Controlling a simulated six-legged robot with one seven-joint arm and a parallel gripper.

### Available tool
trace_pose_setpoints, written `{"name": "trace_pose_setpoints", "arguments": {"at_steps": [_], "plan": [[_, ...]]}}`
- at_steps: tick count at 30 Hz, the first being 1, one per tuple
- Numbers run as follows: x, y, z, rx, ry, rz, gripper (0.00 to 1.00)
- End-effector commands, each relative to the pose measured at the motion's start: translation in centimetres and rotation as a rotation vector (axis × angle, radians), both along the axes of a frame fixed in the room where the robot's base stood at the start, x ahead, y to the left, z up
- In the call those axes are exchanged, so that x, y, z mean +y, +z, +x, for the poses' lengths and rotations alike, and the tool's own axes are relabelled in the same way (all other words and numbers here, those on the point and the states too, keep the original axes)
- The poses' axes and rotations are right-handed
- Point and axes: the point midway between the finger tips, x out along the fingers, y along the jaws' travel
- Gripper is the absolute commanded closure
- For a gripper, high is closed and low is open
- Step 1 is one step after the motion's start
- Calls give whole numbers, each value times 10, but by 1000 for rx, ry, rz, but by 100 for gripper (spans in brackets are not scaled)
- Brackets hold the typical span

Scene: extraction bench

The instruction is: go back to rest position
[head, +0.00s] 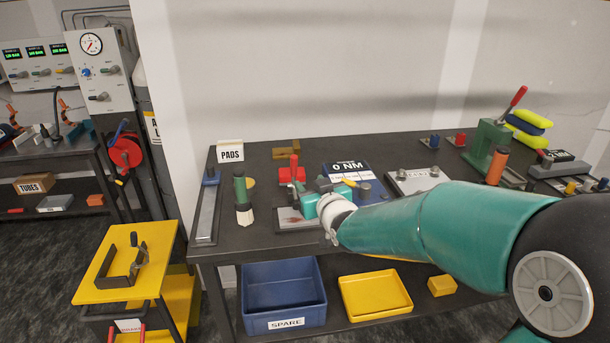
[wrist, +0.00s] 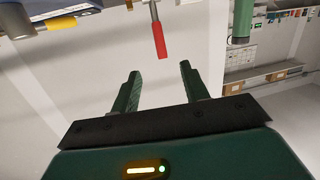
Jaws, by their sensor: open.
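My gripper (wrist: 158,90) is open in the wrist view, its two dark green fingers apart with nothing between them. In the head view my arm reaches in from the right over the dark bench (head: 265,236), and the gripper end is over the bench's front middle, its fingers hard to make out. A red-handled tool (wrist: 159,38) hangs into the wrist view beyond the fingertips, apart from them. A green cylinder (wrist: 242,20) shows at the upper right of that view.
On the bench a green bottle-like tool (head: 241,190), a red block (head: 291,174) and a "0 NM" display (head: 348,168) stand close to my gripper. A green press (head: 487,145) stands at the right. A blue SPARE bin (head: 283,290) and yellow tray (head: 375,294) sit below.

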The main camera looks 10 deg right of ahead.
Motion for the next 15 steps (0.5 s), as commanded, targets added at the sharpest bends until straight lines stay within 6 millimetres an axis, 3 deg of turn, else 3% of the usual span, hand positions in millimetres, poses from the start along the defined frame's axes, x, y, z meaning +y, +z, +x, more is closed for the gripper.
{"name": "trace_pose_setpoints", "arguments": {"at_steps": [4,7,11,15], "plan": [[5,-11,-12,84,-15,-67,55],[4,-21,-33,195,-49,-143,55],[-5,-24,-73,347,-119,-223,55],[-17,-17,-125,489,-195,-253,55]]}}
